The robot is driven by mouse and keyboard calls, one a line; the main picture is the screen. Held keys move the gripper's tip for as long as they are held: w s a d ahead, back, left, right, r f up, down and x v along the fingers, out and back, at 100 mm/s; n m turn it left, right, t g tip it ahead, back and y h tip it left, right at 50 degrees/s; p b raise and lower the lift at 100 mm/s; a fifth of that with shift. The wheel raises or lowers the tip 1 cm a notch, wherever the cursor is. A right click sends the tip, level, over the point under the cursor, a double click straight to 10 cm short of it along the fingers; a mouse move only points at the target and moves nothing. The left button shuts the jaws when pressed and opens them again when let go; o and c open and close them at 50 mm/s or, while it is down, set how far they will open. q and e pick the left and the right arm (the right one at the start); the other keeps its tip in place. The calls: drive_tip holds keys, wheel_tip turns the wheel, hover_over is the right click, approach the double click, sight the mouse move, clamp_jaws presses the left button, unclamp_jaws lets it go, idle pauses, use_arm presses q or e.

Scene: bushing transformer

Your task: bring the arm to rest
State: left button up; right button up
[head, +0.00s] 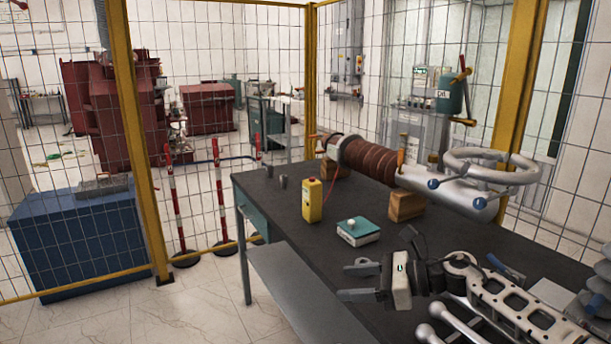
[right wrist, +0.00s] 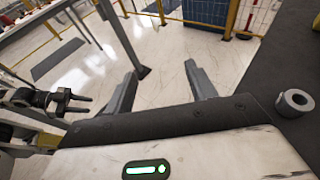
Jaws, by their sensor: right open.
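My right gripper (head: 354,281) is over the near part of the dark table (head: 278,222), at its front edge. Its two fingers are spread apart and point left, with nothing between them. In the right wrist view the fingers of the right gripper (right wrist: 162,88) are apart, with pale floor showing between them. A dark gripper, apparently my left one (right wrist: 78,104), shows small at the left of the right wrist view. Its jaw state is unclear, and it is not seen in the head view.
A brown ribbed bushing (head: 373,160) lies on wooden blocks (head: 405,205). A yellow device (head: 312,201) and a teal-white box (head: 350,231) stand on the table. Small grey parts (head: 281,182) lie farther back; a grey ring (right wrist: 296,101) is near the right gripper. Mesh fence encloses the area.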

drive_tip(key=s+a+f+m+t, duration=0.2)
drive_tip(key=s+f+m+t, duration=0.25)
drive_tip(key=m, duration=0.65)
drive_tip(key=s+a+f+m+t, duration=0.3)
drive_tip(key=s+m+t, duration=0.15)
drive_tip(key=m, duration=0.65)
drive_tip(key=s+d+f+m+g+h, duration=0.1)
drive_tip(key=s+d+f+m+h, duration=0.2)
drive_tip(key=s+f+m, duration=0.2)
drive_tip(key=s+d+f+m+g+h, duration=0.1)
drive_tip(key=s+d+f+m+h, duration=0.3)
drive_tip(key=s+m, duration=0.4)
drive_tip(key=s+d+f+m+g+h, duration=0.1)
drive_tip(key=s+d+f+m+h, duration=0.2)
drive_tip(key=s+f+m, duration=0.4)
drive_tip(key=m+h, duration=0.1)
drive_tip(key=m, duration=0.5)
drive_tip(key=shift+s+d, duration=0.3)
drive_tip(key=shift+s, duration=0.05)
